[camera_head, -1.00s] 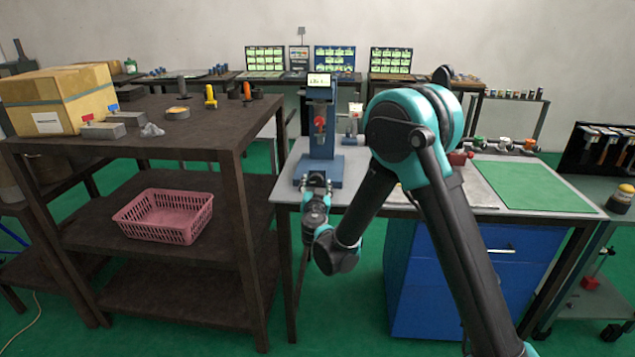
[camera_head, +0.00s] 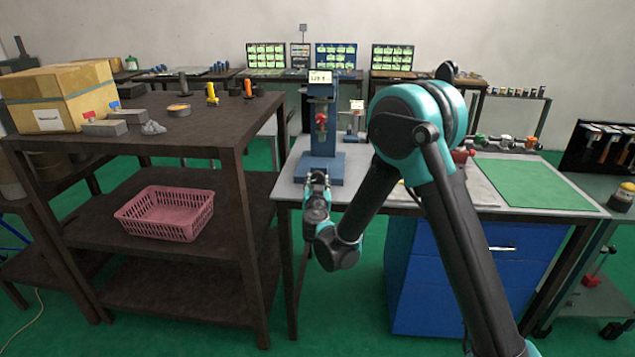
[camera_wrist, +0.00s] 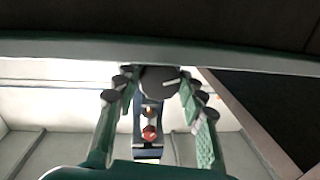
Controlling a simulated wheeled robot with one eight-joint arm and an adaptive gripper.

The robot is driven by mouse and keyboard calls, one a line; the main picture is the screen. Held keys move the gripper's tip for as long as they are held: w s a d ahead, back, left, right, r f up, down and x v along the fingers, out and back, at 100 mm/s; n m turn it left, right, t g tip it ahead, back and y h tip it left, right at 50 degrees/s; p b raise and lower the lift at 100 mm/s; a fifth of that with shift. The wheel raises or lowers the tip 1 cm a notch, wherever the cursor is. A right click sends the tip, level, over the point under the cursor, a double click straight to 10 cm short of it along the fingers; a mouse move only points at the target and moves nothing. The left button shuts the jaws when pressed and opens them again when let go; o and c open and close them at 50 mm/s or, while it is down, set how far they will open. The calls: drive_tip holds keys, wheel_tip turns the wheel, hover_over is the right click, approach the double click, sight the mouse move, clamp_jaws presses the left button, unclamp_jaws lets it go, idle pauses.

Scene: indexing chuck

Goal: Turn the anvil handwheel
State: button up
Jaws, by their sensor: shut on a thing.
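The blue test stand (camera_head: 321,130) stands at the left end of the grey workbench, with a lit display (camera_head: 320,77) on top and a red part (camera_head: 321,119) midway up its column. My gripper (camera_head: 318,176) is low at the front of the stand's base. In the wrist view, which looks upside down, my gripper (camera_wrist: 158,84) has its fingers on both sides of a dark round piece, seemingly the anvil handwheel (camera_wrist: 158,80), and is shut on it.
A dark shelf rack (camera_head: 237,140) stands close to the left, with a pink basket (camera_head: 165,225) and a cardboard box (camera_head: 60,95) on it. A small stand (camera_head: 355,118) is behind right of the test stand. A green mat (camera_head: 530,185) lies at right.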

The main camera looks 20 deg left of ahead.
drive_tip(key=n, duration=0.6)
drive_tip(key=shift+n+h, duration=0.4)
drive_tip(key=n, duration=0.3)
drive_tip(key=shift+s+r, duration=0.1)
drive_tip(key=n, duration=0.3)
drive_tip(key=shift+n+h, duration=0.3)
drive_tip(key=shift+n, duration=0.1)
drive_tip(key=n, duration=0.5)
drive_tip(key=shift+r+n+h, duration=0.1)
drive_tip(key=shift+n+h, duration=0.2)
drive_tip(key=shift+h, duration=0.1)
drive_tip(key=n, duration=0.3)
drive_tip(key=shift+h, duration=0.3)
drive_tip(key=n, duration=0.3)
drive_tip(key=shift+n, duration=0.4)
drive_tip(key=n, duration=0.5)
drive_tip(key=shift+a+t+h, duration=0.1)
drive_tip(key=shift+t+h, duration=0.2)
drive_tip(key=shift+t, duration=0.1)
drive_tip(key=n, duration=0.9)
drive_tip(key=shift+n+t, duration=0.3)
drive_tip(key=shift+t, duration=0.1)
drive_tip(key=n+y, duration=0.1)
drive_tip(key=n, duration=0.4)
drive_tip(key=shift+a, duration=0.1)
